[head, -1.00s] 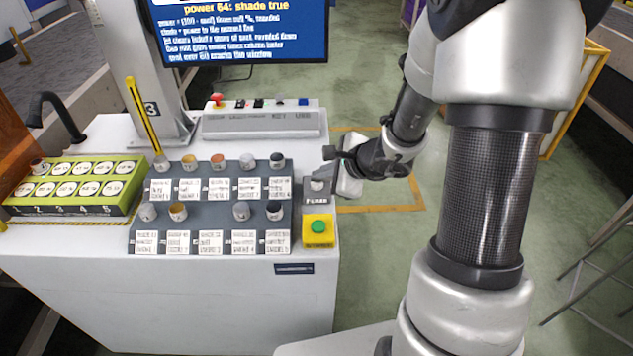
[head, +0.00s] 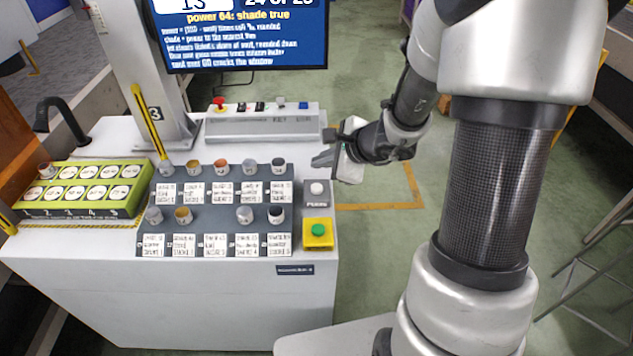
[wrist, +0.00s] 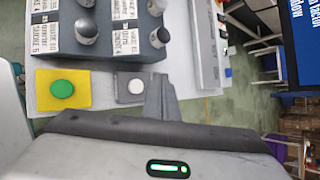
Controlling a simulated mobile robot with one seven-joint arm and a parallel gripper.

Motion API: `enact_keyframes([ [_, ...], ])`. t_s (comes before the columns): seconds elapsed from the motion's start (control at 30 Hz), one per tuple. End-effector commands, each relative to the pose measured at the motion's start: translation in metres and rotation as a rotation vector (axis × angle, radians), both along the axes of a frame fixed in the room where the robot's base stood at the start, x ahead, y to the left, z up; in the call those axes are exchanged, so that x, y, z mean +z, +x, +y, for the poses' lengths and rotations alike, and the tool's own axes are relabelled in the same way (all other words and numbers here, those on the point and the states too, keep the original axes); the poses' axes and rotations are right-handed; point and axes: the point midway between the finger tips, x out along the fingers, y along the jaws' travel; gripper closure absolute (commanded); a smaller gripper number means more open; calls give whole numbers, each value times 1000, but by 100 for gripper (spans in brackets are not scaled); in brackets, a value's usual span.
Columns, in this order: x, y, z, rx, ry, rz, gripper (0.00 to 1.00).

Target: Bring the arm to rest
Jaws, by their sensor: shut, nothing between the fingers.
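My gripper (head: 322,159) is shut and empty. In the head view it hangs at the right edge of the white bench, above and just behind the grey box with a white round button (head: 317,188). The button is uncovered and nothing touches it. In the wrist view my gripper's fingers (wrist: 160,97) point up the picture, close beside the white button (wrist: 136,86). My arm runs down the right side of the head view.
A yellow box with a green button (head: 318,231) stands in front of the white button. A dark rack (head: 200,203) holds several small labelled cups. A green-yellow tray (head: 80,190), a switch panel (head: 262,122) and a screen (head: 240,35) stand around. Open floor lies right of the bench.

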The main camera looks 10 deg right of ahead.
Motion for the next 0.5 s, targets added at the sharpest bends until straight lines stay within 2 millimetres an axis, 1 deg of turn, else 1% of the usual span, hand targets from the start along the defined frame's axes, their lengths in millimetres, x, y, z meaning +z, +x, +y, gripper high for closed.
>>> enact_keyframes([
  [0.43,1,0,0,1,-1,0,100],
  [0.5,4,0,2,12,-6,-7,100],
])
